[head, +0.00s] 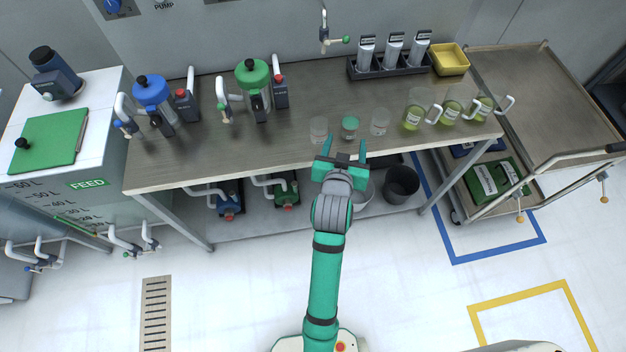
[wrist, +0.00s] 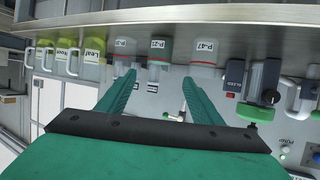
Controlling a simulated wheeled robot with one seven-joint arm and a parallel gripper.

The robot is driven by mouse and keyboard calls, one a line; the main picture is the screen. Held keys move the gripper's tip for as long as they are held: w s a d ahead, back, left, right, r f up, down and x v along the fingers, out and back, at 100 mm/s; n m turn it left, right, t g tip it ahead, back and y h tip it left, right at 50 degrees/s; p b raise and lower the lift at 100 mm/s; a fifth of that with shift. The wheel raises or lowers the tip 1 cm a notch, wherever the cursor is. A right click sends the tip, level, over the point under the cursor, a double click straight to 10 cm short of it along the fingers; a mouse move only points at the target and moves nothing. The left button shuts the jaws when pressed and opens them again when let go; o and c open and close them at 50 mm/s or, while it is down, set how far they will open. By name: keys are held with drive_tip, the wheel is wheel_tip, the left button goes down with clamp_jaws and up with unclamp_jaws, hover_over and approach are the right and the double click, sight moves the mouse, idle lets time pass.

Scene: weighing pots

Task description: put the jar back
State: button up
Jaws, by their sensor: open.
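Three small jars stand in a row near the front edge of the bench: a clear left jar (head: 319,130), a green-topped middle jar (head: 350,128) and a clear right jar (head: 379,123). In the wrist view the order is reversed: the jar labelled P-47 (wrist: 205,50) is at right, the middle jar (wrist: 158,48) has a label hard to read, and the third jar (wrist: 123,46) is at left. My gripper (head: 345,150) is open and empty, at the bench's front edge. Its fingers (wrist: 159,80) point toward the middle jar, apart from it.
Several yellow-green beakers (head: 413,117) with handles stand right of the jars. Blue (head: 153,90) and green (head: 252,78) lidded vessels stand at left. A black rack (head: 388,70) and yellow tray (head: 451,60) are at the back. The bench (head: 300,100) is clear behind the jars.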

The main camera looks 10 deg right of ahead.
drive_tip(key=s+a+f+n+y, duration=0.1)
drive_tip(key=s+a+f, duration=0.25)
drive_tip(key=s, duration=0.25)
drive_tip(key=s+a+f+n+t+y, duration=0.1)
drive_tip(key=s+a+f, duration=0.1)
drive_tip(key=s+a, duration=0.25)
drive_tip(key=s+a+f+y, duration=0.1)
drive_tip(key=s+a+f, duration=0.2)
drive_tip(key=s, duration=0.3)
drive_tip(key=s+a+r+n, duration=0.1)
drive_tip(key=s+a+r, duration=0.1)
drive_tip(key=s, duration=0.7)
drive_tip(key=s+a+r+n+t+y, duration=0.1)
drive_tip(key=s+a+r, duration=0.1)
drive_tip(key=s, duration=0.7)
drive_tip(key=shift+a+r+t+y, duration=0.3)
drive_tip(key=shift+r, duration=0.25)
